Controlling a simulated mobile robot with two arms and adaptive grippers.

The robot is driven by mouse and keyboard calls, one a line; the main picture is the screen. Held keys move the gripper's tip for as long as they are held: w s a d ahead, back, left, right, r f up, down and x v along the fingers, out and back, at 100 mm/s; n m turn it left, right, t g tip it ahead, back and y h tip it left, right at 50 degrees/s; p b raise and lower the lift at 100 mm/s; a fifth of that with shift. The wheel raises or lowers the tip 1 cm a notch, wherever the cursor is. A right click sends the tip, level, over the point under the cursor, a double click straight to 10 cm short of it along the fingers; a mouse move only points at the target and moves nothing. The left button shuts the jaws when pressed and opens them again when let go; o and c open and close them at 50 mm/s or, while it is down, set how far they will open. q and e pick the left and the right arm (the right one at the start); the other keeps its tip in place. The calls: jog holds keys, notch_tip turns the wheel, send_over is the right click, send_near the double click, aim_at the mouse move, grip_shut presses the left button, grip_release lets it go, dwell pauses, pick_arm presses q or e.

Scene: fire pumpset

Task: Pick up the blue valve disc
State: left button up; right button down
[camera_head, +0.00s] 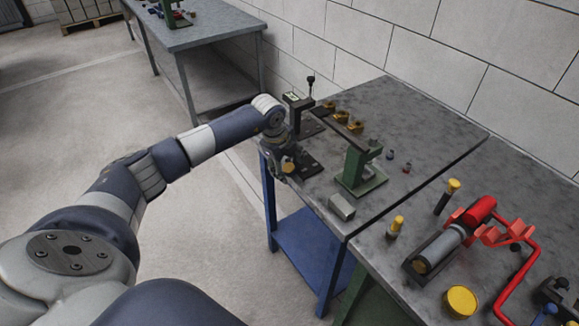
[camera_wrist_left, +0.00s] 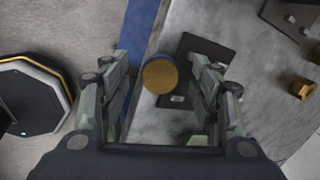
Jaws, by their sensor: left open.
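A small dark bluish piece (camera_head: 390,154), possibly the blue valve disc, lies on the grey tabletop right of the green stand; it is too small to be sure. My left gripper (camera_head: 284,165) is over the near left edge of the table, well left of that piece. Its jaws are open. In the left wrist view, the left gripper (camera_wrist_left: 158,65) has its fingers on either side of a round brass-topped part (camera_wrist_left: 160,76), with gaps on both sides. My right gripper is not in view.
A green stand (camera_head: 356,168) and a grey block (camera_head: 341,207) stand on the table. A red pump assembly (camera_head: 479,211) is at right.

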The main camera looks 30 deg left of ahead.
pick_arm(q)
jog(key=shift+f, duration=0.1)
jog(key=shift+c, duration=0.2)
jog(key=c, duration=1.2)
jog(key=shift+c, duration=0.2)
